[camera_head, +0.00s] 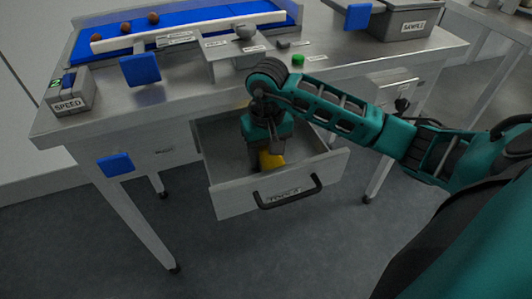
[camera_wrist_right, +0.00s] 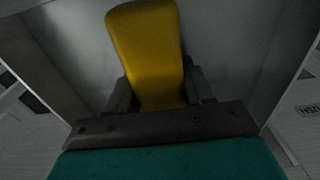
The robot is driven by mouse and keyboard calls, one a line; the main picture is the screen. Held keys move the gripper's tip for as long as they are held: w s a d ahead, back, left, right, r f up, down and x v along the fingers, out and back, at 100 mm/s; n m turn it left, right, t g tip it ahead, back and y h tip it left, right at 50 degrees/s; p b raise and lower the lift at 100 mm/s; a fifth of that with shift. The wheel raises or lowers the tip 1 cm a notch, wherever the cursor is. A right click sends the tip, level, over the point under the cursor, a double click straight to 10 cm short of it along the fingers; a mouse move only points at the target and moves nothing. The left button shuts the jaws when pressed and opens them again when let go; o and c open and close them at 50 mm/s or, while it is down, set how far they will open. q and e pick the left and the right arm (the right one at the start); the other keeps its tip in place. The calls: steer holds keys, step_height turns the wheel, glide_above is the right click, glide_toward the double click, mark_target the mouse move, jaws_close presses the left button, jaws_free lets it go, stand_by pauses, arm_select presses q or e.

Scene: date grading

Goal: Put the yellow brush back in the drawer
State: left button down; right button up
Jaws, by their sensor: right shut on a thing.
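The yellow brush (camera_head: 271,160) is inside the open drawer (camera_head: 235,200), below my right gripper (camera_head: 267,148). In the right wrist view the yellow brush (camera_wrist_right: 148,50) stands out between the two dark fingers of my right gripper (camera_wrist_right: 158,92), which is shut on it. The drawer's grey walls surround the brush in that view. I cannot tell whether the brush touches the drawer floor. The gripper hides part of the brush. My left gripper is not in view.
The drawer's black handle (camera_head: 290,193) faces the front. Above, the metal table (camera_head: 190,95) carries a blue conveyor belt (camera_head: 195,22) with several dates, a SPEED box (camera_head: 70,92), a green button (camera_head: 298,60) and a SAMPLE bin (camera_head: 408,22).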

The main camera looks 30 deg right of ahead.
mark_target(267, 147)
steer(key=shift+f, duration=0.2)
steer(key=o, duration=1.3)
steer(key=shift+r, duration=0.1)
steer(key=shift+r, duration=0.2)
step_height(267, 147, up, 11)
steer(key=shift+s+f+p, duration=0.15)
steer(key=shift+f+p, duration=0.05)
steer(key=shift+p, duration=0.6)
steer(key=shift+r, duration=0.6)
